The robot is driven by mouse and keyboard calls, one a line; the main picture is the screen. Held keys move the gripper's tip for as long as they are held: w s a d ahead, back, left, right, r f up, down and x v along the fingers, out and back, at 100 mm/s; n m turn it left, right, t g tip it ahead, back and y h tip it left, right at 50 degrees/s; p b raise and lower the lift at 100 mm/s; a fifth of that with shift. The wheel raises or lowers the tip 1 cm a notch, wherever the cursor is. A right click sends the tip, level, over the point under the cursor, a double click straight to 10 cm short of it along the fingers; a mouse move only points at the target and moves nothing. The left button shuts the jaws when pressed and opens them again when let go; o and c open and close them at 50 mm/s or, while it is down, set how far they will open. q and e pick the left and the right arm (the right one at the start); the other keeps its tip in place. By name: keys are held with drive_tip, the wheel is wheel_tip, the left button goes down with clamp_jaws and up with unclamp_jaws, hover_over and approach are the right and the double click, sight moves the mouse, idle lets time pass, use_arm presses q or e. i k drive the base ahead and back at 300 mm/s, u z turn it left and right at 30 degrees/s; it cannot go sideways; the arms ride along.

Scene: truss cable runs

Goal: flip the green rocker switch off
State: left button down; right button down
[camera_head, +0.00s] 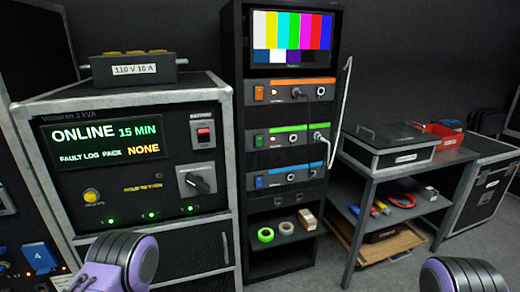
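The green rocker switch (259,141) is at the left end of the rack unit with the green stripe (290,128), the middle of three similar units in the tall black rack. It is too small to tell which way it is tipped. Nothing touches it. A cable is plugged in at the right end of that unit. My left arm (120,262) shows only as a purple and dark rounded link at the bottom left. My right arm (455,275) shows likewise at the bottom right. Neither gripper's fingers can be seen.
An orange rocker (259,93) sits above and a blue rocker (260,182) below. The power unit (140,165) with its ONLINE display stands at left. A white cable (342,110) hangs at the rack's right side. A shelf table (400,170) with a case stands further right.

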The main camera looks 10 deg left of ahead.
sight(259, 139)
drive_tip(key=z, duration=0.65)
drive_tip(key=i, duration=1.3)
drive_tip(key=u, duration=0.05)
